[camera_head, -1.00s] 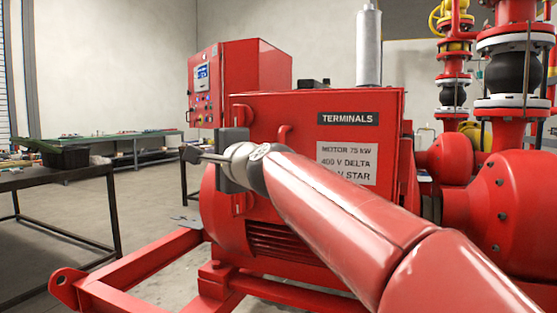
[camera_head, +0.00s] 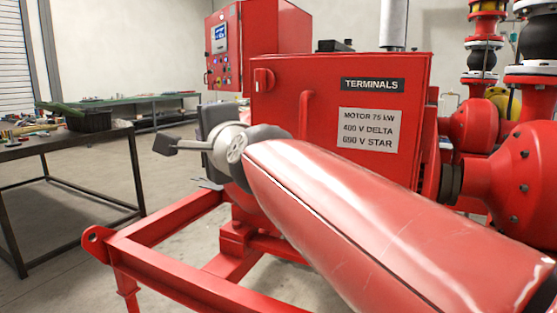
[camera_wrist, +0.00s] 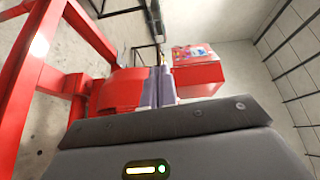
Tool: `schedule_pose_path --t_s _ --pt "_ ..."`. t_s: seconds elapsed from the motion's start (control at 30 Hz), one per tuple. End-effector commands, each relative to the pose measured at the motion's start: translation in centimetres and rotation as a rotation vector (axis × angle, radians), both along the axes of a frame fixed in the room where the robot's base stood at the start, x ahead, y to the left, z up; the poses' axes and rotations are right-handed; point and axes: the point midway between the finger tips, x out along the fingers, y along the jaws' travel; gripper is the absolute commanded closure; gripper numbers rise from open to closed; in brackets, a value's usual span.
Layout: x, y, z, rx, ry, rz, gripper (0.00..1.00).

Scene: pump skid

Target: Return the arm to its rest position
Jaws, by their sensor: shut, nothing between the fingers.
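My red arm reaches from the lower right across the front of the red motor (camera_head: 350,75) in the head view. Its grey wrist end stands left of the TERMINALS box, in front of the motor's left side; I cannot make out the fingers clearly there. In the wrist view my gripper (camera_wrist: 158,72) shows its two grey fingers close together, with nothing between them. Beyond the fingers are a red rounded body and a red box (camera_wrist: 198,75). Whether the wrist touches the motor cannot be told; it seems apart.
The red skid frame (camera_head: 150,270) runs below and left of the wrist. A dark workbench (camera_head: 50,142) with a black bin (camera_head: 88,121) stands at left. A red control cabinet (camera_head: 262,45) rises behind the motor. Red pipework (camera_head: 525,165) is at right. Open floor lies between bench and skid.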

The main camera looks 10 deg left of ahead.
Motion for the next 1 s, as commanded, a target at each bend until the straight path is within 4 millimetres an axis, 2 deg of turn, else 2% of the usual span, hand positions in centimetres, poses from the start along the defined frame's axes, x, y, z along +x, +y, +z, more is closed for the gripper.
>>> schedule_pose_path --t_s 0.13,0.27,0.4,0.5,0.6,0.7,0.8,0.9,1.0 --pt "-0.6 -5.1 -5.1 -0.299 -0.029 -0.046 1.00" --pt "-2.2 -12.3 -11.7 -0.650 -0.015 -0.068 1.00" --pt "-5.5 -20.1 -18.5 -0.972 0.055 -0.037 1.00" --pt "-8.7 -25.2 -23.1 -1.160 0.126 0.020 1.00" --pt "-12.2 -29.3 -27.3 -1.304 0.200 0.098 1.00" --pt "-15.3 -32.1 -30.4 -1.400 0.260 0.178 1.00" --pt "-17.5 -33.7 -32.5 -1.454 0.299 0.241 1.00" --pt "-18.6 -34.5 -33.5 -1.479 0.319 0.274 1.00" --pt "-18.8 -34.7 -33.8 -1.486 0.323 0.285 1.00"
